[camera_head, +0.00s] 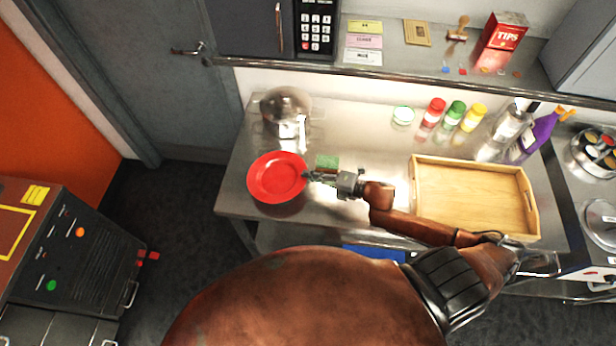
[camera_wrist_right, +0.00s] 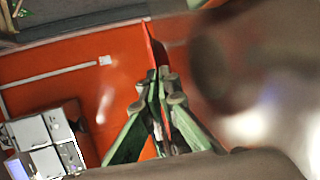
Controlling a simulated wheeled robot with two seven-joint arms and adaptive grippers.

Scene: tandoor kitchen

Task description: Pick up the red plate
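The red plate (camera_head: 276,177) is over the left end of the steel counter in the head view, its face turned up toward the camera. My right gripper (camera_head: 311,176) is at the plate's right rim, and its fingers look closed on it. In the right wrist view the fingers (camera_wrist_right: 161,80) are close together, with the thin red edge of the plate (camera_wrist_right: 150,40) between them. I cannot tell whether the plate touches the counter. My left gripper is not in view.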

